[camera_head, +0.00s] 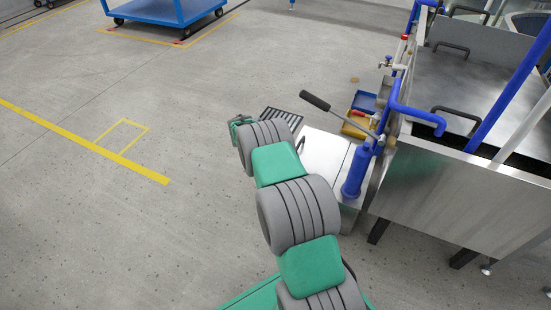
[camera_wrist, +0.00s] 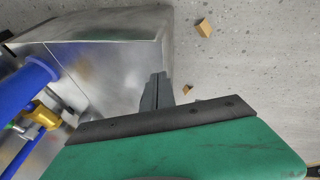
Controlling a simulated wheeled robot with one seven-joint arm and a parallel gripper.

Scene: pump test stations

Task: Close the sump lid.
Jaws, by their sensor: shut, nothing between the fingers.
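A large stainless tank (camera_head: 455,205) stands at the right in the head view. A flat metal panel with black handles (camera_head: 465,75) lies across its top, and a dark gap shows along the near rim. A smaller metal box (camera_head: 322,152) stands beside the tank, with a dark handle on its top. I cannot tell for sure which of these is the sump lid. The box's metal surface (camera_wrist: 115,60) fills the upper left of the wrist view. My gripper (camera_wrist: 157,78) is shut and empty, overlapping this surface in view; contact cannot be told. In the head view its fingers are hidden.
A blue pipe (camera_wrist: 22,88) and brass valve (camera_wrist: 42,115) are close at left in the wrist view. A black-gripped lever (camera_head: 316,101) rises over the box. The left floor is clear.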

